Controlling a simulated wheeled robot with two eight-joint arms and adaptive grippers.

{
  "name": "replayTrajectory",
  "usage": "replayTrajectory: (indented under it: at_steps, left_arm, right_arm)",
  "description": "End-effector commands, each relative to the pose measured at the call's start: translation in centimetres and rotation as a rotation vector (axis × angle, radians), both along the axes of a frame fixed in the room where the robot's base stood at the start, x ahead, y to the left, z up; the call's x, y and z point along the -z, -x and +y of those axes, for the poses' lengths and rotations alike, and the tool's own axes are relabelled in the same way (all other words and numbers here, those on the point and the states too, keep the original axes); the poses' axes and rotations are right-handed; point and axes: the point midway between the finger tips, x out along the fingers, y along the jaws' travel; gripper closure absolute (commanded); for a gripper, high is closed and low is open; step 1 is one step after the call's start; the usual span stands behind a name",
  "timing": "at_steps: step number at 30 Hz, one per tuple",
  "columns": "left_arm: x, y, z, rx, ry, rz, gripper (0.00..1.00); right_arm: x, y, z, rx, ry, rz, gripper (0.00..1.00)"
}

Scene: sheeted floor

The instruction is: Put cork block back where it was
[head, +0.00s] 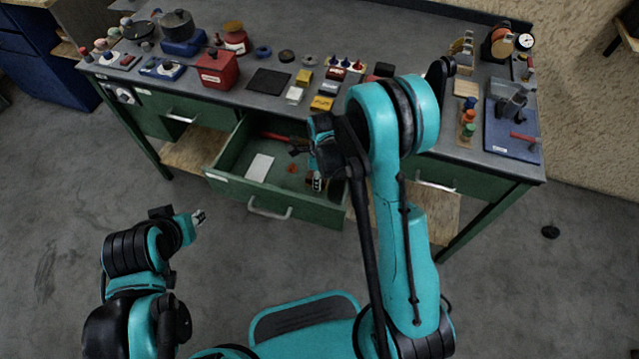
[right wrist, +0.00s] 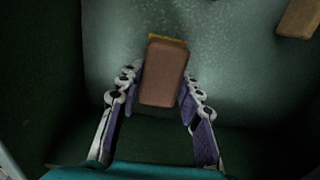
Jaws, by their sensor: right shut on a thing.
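A brown block (right wrist: 164,75), which looks like the cork block, sits between the fingers of my right gripper (right wrist: 160,92) in the right wrist view. The gripper is shut on it. A yellow edge shows at the block's far end; I cannot tell what it belongs to. In the head view my right gripper (head: 317,182) is at the open green drawer (head: 222,160), toward its right side, and my arm covers part of the drawer. The block is hard to make out there. My left gripper (head: 199,217) is over the floor, away from the bench; its opening is too small to judge.
A white card (head: 260,167), a red-handled tool (head: 275,136) and a small orange piece (head: 292,168) lie in the drawer. Another wooden block (right wrist: 299,17) shows in the right wrist view. The bench top (head: 225,107) above holds many items, including a red box (head: 216,70).

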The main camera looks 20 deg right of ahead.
Motion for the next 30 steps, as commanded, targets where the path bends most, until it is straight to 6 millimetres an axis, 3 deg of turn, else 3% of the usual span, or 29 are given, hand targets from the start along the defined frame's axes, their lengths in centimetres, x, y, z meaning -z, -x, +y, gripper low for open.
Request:
replayTrajectory:
  at_steps: [4, 27, 28, 30]
  left_arm:
    - [1.1, 0.0, 0.0, 0.0, 0.0, 0.0, 0.68]
    - [2.4, 0.0, 0.0, 0.0, 0.0, 0.0, 0.68]
    - [2.4, 0.0, 0.0, 0.0, 0.0, 0.0, 0.68]
    - [2.4, 0.0, 0.0, 0.0, 0.0, 0.0, 0.68]
  right_arm:
    - [2.3, 0.0, 0.0, 0.0, 0.0, 0.0, 1.0]
    - [3.8, 0.0, 0.0, -0.001, 0.001, 0.0, 1.0]
    - [3.8, 0.0, -0.1, -0.001, 0.001, 0.0, 0.61]
    - [3.8, 0.0, -0.1, -0.001, 0.002, 0.0, 0.44]
